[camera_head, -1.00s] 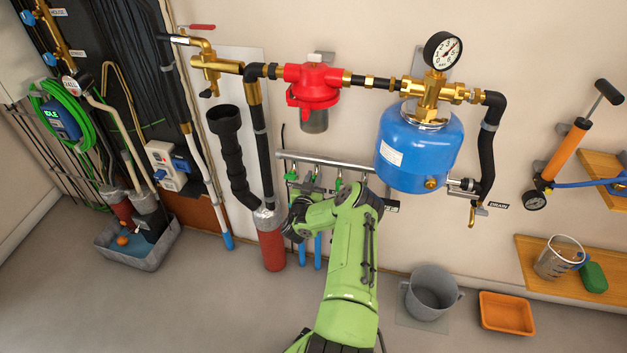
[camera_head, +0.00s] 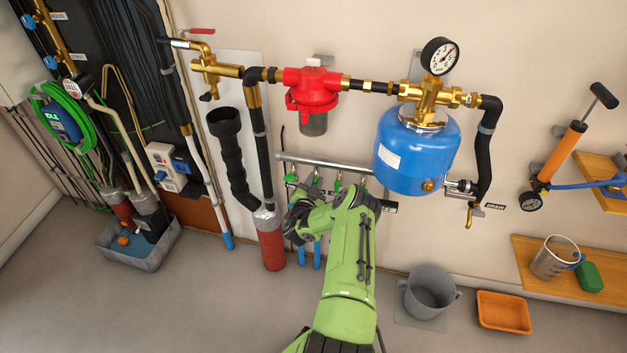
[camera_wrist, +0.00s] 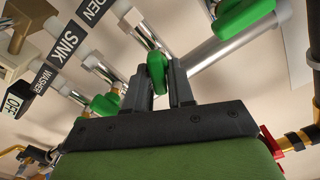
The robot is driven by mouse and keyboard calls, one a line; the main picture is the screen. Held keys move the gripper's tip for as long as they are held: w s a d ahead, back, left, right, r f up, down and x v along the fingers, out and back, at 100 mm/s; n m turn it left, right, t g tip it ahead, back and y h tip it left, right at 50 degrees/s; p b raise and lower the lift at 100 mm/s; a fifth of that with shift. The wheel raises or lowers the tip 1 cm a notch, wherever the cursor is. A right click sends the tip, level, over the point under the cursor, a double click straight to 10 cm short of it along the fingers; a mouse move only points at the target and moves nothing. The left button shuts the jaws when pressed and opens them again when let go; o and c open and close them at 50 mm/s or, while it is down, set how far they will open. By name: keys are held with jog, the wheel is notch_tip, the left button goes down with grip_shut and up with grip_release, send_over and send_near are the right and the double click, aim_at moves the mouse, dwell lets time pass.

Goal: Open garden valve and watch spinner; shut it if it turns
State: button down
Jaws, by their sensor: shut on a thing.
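A row of green valve handles sits under the grey horizontal pipe (camera_head: 325,166) in the head view. In the wrist view, my gripper (camera_wrist: 163,78) has its two dark fingers closed around one green handle (camera_wrist: 157,66). That handle's pipe runs up toward a partly cut-off label ending in "DEN" (camera_wrist: 92,10). Another green handle (camera_wrist: 105,105) is at lower left and a larger one (camera_wrist: 245,18) at upper right, both clear of the fingers. I cannot make out a spinner.
Labels "SINK" (camera_wrist: 68,42), "WASHER" (camera_wrist: 42,78) and "OFF" (camera_wrist: 13,104) show beside the pipes. A blue tank (camera_head: 417,150) with a gauge (camera_head: 439,56) and a red filter (camera_head: 312,90) hang above. A grey bucket (camera_head: 429,291) and orange tray (camera_head: 503,312) stand at right.

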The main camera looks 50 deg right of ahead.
jog(key=m, duration=0.6)
jog(key=shift+s+f, duration=0.2)
jog(key=shift+f, duration=0.1)
jog(key=m, duration=0.2)
jog(key=m+b, duration=0.1)
jog(key=m, duration=0.3)
jog(key=shift+f, duration=0.25)
jog(key=shift+b, duration=0.3)
jog(key=c, duration=1.1)
grip_release()
jog(key=shift+c, duration=0.2)
jog(key=p+v, duration=1.4)
jog(key=v, duration=0.1)
jog(key=shift+s+a, duration=0.3)
